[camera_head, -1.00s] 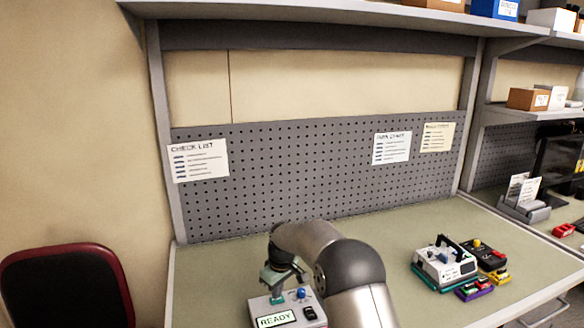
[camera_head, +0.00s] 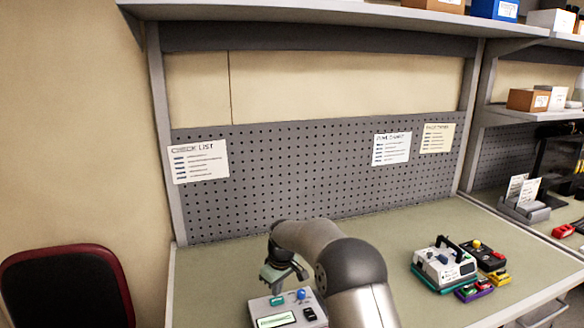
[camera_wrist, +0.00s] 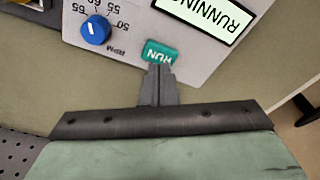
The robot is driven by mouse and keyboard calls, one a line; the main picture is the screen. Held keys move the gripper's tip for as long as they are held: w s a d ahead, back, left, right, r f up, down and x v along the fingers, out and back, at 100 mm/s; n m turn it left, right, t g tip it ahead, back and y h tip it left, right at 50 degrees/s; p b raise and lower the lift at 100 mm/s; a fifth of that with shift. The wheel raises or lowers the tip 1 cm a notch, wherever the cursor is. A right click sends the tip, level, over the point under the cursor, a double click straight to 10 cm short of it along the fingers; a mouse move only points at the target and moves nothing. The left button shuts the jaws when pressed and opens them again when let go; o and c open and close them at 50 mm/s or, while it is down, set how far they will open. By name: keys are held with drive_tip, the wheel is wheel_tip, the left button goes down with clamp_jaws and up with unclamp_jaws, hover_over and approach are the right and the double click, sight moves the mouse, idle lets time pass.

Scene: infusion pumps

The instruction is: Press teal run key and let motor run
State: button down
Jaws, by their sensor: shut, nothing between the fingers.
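The pump box (camera_head: 312,318) stands at the bottom middle of the head view, on the bench. Its teal run key (camera_wrist: 158,51) shows in the wrist view, marked RUN. The blue RPM knob (camera_wrist: 96,30) is to the left of the key, and the display (camera_wrist: 207,15) reads RUNNING. My gripper (camera_wrist: 158,68) is shut and empty, its fingertips at the lower edge of the key in the picture; I cannot tell whether they touch it. In the head view the gripper is just behind and above the box, and the key (camera_head: 277,301) is in clear sight.
Another white device on a teal base (camera_head: 443,270) stands on the right of the bench, beside a dark box (camera_head: 487,258) and small purple and yellow units. The pegboard (camera_head: 300,180) closes off the back. The bench between is clear.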

wheel_tip(320, 180, up, 6)
drive_tip(key=p, duration=0.2)
drive_tip(key=shift+f+p, duration=0.1)
drive_tip(key=shift+p, duration=0.25)
drive_tip(key=s+d+r+m+b, duration=0.1)
drive_tip(key=s+d+r+m, duration=0.1)
drive_tip(key=s+d+r, duration=0.4)
drive_tip(key=s+d+r+m+h, duration=0.1)
drive_tip(key=s+d, duration=0.2)
drive_tip(key=s, duration=0.5)
drive_tip(key=s+d+r+m+b, duration=0.1)
drive_tip(key=s+d+r+m, duration=0.1)
drive_tip(key=s+d+r, duration=0.4)
drive_tip(key=s+d+f+m, duration=0.2)
drive_tip(key=s+f, duration=0.1)
drive_tip(key=s, duration=0.8)
drive_tip(key=s+d+f+m, duration=0.2)
drive_tip(key=s+f, duration=0.1)
drive_tip(key=s, duration=0.8)
drive_tip(key=shift+d+f+m+b, duration=0.15)
drive_tip(key=shift+d+m+b, duration=0.15)
drive_tip(key=shift+m, duration=0.1)
drive_tip(key=shift+a, duration=0.1)
